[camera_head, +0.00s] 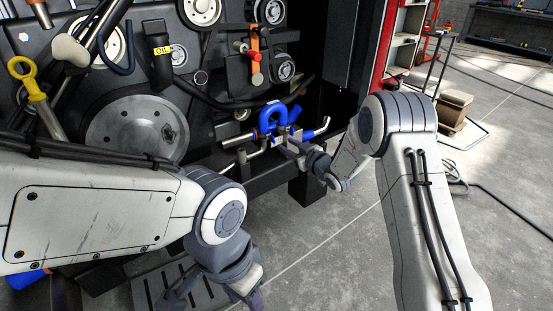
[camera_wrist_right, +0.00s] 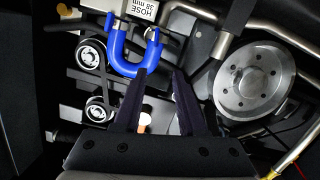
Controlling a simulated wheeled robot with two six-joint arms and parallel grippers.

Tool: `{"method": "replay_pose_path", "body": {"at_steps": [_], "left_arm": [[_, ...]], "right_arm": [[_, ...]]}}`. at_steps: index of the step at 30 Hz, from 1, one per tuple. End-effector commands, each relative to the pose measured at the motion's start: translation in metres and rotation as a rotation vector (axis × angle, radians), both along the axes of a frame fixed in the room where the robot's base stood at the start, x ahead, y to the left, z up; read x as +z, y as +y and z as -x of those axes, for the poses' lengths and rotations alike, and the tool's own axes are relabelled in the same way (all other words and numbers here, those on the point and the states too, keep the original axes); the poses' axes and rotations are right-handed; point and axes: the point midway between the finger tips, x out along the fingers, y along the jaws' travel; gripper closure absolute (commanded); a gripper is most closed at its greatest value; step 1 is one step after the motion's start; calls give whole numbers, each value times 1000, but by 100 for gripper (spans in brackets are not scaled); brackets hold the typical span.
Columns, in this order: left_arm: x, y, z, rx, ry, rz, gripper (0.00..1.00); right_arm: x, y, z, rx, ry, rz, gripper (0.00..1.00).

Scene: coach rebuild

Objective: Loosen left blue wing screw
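In the right wrist view the blue hose (camera_wrist_right: 128,60) has small blue pieces at both ends. My right gripper (camera_wrist_right: 159,74) is open, its fingertips just below the hose with nothing visibly held between them. My left gripper (camera_head: 212,294) hangs low near the bottom edge, partly cut off, its fingers apparently apart.
A large grey pulley (camera_head: 137,127) is left of the hose; it also shows in the right wrist view (camera_wrist_right: 252,82). An orange lever with a red knob (camera_head: 255,55) is above. A yellow-handled dipstick (camera_head: 35,85) is far left. Open floor lies to the right.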

Motion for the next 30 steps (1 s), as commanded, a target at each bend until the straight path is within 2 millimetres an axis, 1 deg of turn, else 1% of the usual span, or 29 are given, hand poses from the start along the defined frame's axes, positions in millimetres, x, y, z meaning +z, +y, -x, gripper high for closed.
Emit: {"method": "replay_pose_path", "body": {"at_steps": [1,3,5,8,11,21,25,30], "left_arm": [[-17,0,0,0,0,0,50],[-23,0,0,0,-1,1,50],[-26,0,0,0,-1,1,50],[-28,0,0,0,-1,1,50],[-29,0,0,0,-1,1,50],[-38,0,0,0,-1,1,50],[-41,0,0,0,-1,1,50],[-43,0,0,0,-1,1,50]], "right_arm": [[-26,-10,-4,14,-36,-29,60],[-36,-17,-6,35,-80,-62,60],[-41,-21,-6,50,-106,-81,60],[-43,-22,-9,62,-130,-98,60],[-42,-15,-16,67,-135,-100,60],[-43,21,-65,66,-133,-99,60],[-42,30,-78,65,-132,-99,60],[-42,37,-88,64,-130,-99,60]]}}
